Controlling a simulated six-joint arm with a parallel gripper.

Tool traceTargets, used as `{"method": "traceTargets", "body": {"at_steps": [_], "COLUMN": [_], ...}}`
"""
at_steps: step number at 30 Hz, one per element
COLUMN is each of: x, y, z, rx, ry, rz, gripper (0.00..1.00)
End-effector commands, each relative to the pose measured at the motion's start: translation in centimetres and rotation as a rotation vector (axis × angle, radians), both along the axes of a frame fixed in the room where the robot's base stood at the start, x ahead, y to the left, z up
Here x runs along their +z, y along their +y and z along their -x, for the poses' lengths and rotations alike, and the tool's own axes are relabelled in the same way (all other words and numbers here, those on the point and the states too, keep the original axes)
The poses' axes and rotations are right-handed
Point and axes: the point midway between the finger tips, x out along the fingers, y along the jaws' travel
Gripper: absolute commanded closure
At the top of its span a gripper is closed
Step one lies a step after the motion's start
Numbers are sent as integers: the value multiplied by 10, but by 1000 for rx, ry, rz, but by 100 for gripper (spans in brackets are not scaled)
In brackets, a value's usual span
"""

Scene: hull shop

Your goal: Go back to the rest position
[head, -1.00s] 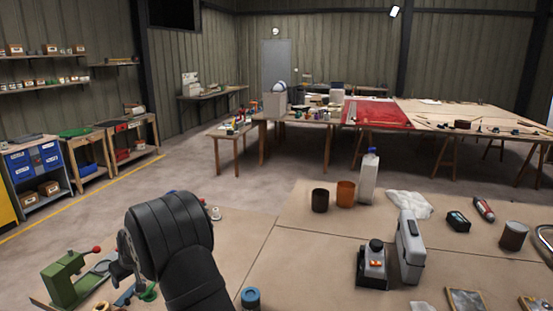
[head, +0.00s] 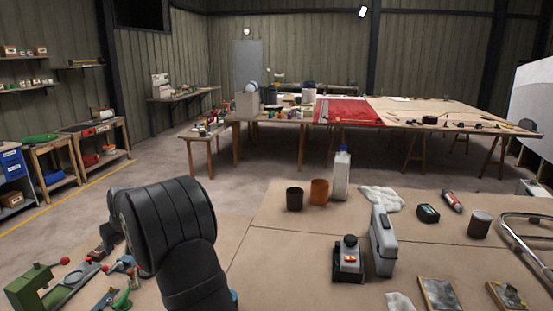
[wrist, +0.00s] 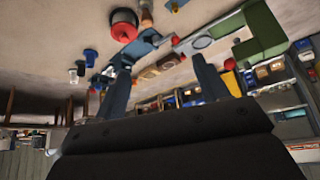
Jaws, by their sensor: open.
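My gripper (wrist: 163,78) is open in the wrist view, its two dark fingers apart with nothing between them. Its view is tilted, with the bench top across the upper part and shelves beyond. In the head view my black arm rises at the lower left, over the left part of the bench (head: 262,262), and hides the gripper's fingers. A green bench tool (head: 35,288) with a red knob stands left of the arm; its green body also shows in the wrist view (wrist: 262,35). Small tools lie beside it, partly hidden by the arm.
Right of the arm stand a dark cup (head: 294,199), an orange cup (head: 319,191), a clear bottle (head: 342,175), a grey case (head: 383,241) and a small black-and-grey device (head: 348,260). A metal tube frame (head: 525,238) is at the right edge. Bench between arm and device is clear.

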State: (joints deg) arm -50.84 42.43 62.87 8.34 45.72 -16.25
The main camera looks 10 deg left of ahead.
Motion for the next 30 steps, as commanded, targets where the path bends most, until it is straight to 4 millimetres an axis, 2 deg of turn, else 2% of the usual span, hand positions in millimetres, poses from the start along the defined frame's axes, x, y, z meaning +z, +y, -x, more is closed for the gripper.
{"method": "traceTargets", "body": {"at_steps": [9,18,24,30], "x": [0,0,0,0], "y": [-40,-78,-94,-100], "z": [-53,-95,-112,-117], "rx": [-95,-177,-211,-224], "ry": [1,-1,0,1], "rz": [1,1,1,1], "gripper": [33,33,33,33]}}
